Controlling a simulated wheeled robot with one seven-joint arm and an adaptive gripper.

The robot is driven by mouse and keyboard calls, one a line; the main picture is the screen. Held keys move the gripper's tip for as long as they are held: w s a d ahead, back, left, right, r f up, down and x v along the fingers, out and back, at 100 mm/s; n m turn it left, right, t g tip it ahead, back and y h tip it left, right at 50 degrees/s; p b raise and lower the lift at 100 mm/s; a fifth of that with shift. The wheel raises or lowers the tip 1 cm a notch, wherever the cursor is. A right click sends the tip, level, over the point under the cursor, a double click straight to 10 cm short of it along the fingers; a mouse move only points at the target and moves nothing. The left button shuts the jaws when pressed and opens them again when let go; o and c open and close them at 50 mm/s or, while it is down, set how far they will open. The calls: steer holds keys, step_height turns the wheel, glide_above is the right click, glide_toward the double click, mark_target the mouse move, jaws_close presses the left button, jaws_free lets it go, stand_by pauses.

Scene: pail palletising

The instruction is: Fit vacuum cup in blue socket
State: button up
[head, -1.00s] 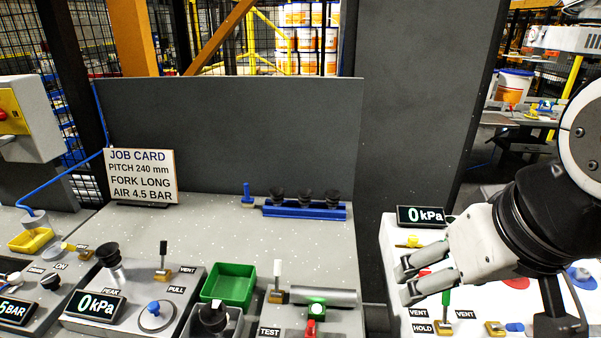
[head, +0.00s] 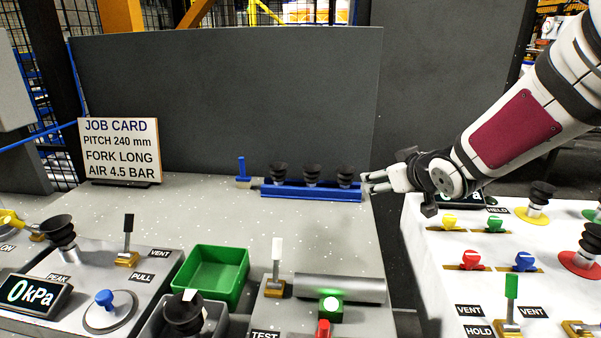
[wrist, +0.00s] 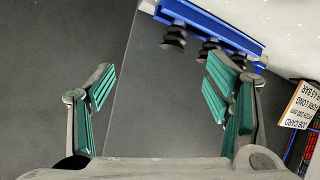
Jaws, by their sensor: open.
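Three black vacuum cups stand in a row on a blue rack (head: 312,192) at the back of the grey table; the rightmost is this cup (head: 345,175). My gripper (head: 366,184) is open and empty at the rack's right end, pointing left. In the wrist view, the gap between my fingers (wrist: 160,92) shows only dark panel and holds nothing; the cups (wrist: 174,38) lie beyond, at upper right. Other black cups stand on a yellow disc (head: 531,215) and a red disc (head: 578,264) on the white panel. I cannot make out a blue socket there.
A job card (head: 120,147) stands at back left. A green bin (head: 212,275), a grey cylinder (head: 340,289) and upright levers (head: 277,262) occupy the front. A dark wall (head: 225,100) rises behind the rack. The table middle is clear.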

mark_target(352, 174)
steer(key=w+f+t+y+b, duration=0.1)
steer(key=w+f, duration=0.1)
steer(key=w+f+y+b, duration=0.1)
steer(key=w+f+b, duration=0.1)
steer(key=w+f+t+y+b, duration=0.1)
steer(key=w+f+y+b, duration=0.1)
steer(key=f, duration=0.1)
steer(key=shift+w+a+f+n+t, duration=0.1)
steer(key=shift+w+a+n+t, duration=0.05)
steer(key=shift+w+n+t, duration=0.2)
steer(key=shift+w+f+t+y+b, duration=0.15)
steer(key=shift+w+t+y+b, duration=0.25)
steer(key=shift+b, duration=0.15)
steer(key=shift+w+t+y+b, duration=0.15)
steer(key=shift+t+y+b, duration=0.15)
steer(key=shift+y, duration=0.2)
steer(key=b+x, duration=0.3)
steer(key=x, duration=0.9)
steer(key=shift+b, duration=0.4)
steer(key=c, duration=1.3)
